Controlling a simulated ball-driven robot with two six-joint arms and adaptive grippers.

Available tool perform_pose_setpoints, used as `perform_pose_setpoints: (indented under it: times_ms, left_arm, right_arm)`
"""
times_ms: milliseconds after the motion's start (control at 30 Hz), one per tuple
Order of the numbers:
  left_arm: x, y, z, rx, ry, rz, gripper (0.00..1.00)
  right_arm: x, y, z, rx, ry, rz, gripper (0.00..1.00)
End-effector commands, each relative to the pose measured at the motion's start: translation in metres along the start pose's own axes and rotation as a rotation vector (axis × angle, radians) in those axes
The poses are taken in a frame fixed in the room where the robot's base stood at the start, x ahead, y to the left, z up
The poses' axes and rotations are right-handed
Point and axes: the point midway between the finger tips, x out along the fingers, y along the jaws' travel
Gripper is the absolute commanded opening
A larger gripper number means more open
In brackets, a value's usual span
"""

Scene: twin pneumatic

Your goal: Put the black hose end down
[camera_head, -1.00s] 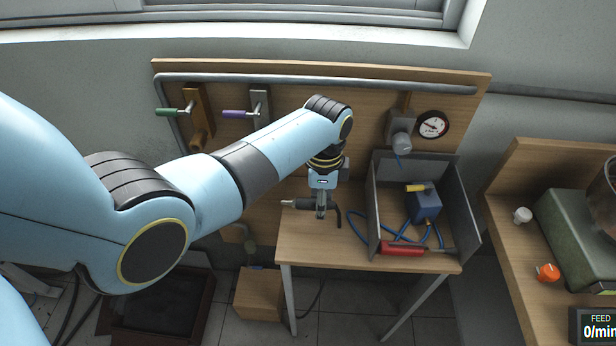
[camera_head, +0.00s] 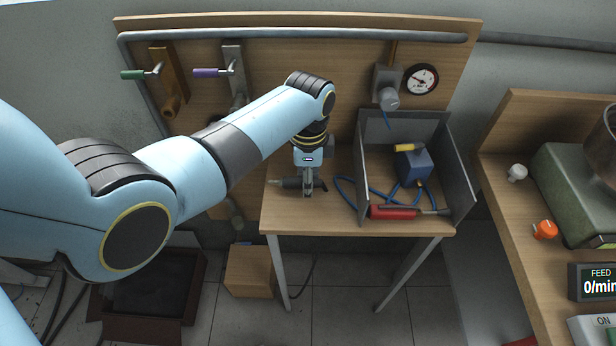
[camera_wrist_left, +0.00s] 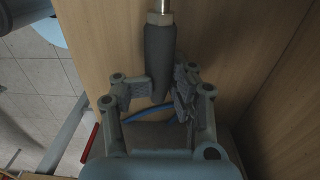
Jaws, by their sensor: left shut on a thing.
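The black hose end (camera_head: 290,183) is a dark grip with a metal tip. My left gripper (camera_head: 308,188) points down and is shut on it, low over the left part of the small wooden table (camera_head: 350,224). In the left wrist view the hose end (camera_wrist_left: 160,58) lies between the two fingers of the gripper (camera_wrist_left: 155,92), its metal nut and tip at the top. I cannot tell whether it touches the tabletop. My right gripper is not in view.
A grey-walled bay (camera_head: 458,175) to the right on the table holds a blue box (camera_head: 412,168), a blue hose and a red-handled tool (camera_head: 392,212). Behind stands a wooden panel with a gauge (camera_head: 421,79) and a green-handled valve (camera_head: 133,75). The table's front left is clear.

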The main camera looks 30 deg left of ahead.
Motion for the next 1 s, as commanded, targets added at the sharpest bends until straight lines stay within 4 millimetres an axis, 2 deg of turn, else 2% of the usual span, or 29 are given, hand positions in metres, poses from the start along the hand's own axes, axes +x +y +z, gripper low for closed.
perform_pose_setpoints:
  times_ms: [167,200,467,767,867,1000]
  left_arm:
    - [0.002,0.000,0.000,0.000,0.000,0.000,0.00]
    - [0.002,0.000,0.000,0.000,0.000,0.000,0.23]
    - [0.002,0.000,0.000,0.000,0.000,0.000,0.55]
    - [-0.001,0.000,0.000,0.000,0.000,0.000,0.55]
    - [-0.013,0.000,0.000,0.000,0.001,-0.001,0.55]
    - [-0.041,-0.001,-0.001,0.000,0.003,-0.004,0.55]
  right_arm:
    - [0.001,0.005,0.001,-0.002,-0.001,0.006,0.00]
    - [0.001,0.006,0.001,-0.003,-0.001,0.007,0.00]
    - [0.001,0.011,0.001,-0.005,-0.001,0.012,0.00]
    - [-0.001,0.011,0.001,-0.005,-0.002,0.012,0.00]
    - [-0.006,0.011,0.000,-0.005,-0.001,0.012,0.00]
    - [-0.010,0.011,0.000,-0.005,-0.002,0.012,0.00]
